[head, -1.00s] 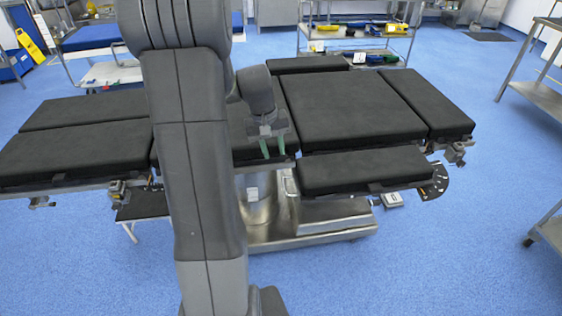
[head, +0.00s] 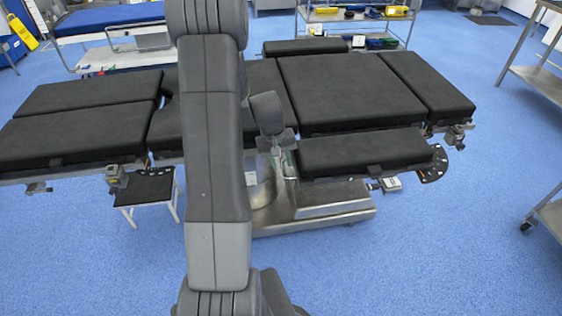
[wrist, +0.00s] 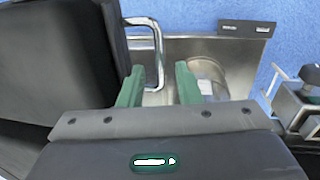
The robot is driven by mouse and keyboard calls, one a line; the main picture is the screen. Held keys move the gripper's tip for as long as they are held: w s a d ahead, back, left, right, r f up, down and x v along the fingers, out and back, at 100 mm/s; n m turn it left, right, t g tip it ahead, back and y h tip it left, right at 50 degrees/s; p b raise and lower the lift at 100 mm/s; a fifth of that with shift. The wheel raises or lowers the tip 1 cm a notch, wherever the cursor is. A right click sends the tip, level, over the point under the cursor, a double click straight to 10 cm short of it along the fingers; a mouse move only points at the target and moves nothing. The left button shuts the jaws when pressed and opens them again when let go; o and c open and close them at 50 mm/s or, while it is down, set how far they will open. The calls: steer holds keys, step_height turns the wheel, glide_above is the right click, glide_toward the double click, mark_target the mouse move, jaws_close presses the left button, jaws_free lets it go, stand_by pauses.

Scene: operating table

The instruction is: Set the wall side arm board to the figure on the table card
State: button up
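The operating table has black pads (head: 335,95) in several sections. One arm board (head: 360,152) lies along its near side at the right, with a dark marked dial plate (head: 433,165) at its right end. A second narrow pad (head: 305,46) lies along the far side; I cannot tell which board is the wall side one. A small white card (head: 250,178) shows on the table's pedestal, too small to read. My gripper (head: 277,158) is by the near table edge, left of the near arm board.
A metal bent bar (wrist: 157,50) and a black pad (wrist: 60,60) are close to the fingers in the wrist view. Metal carts (head: 540,75) stand at right. The near floor is clear.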

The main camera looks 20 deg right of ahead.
steer(key=shift+f, duration=0.1)
jaws_close()
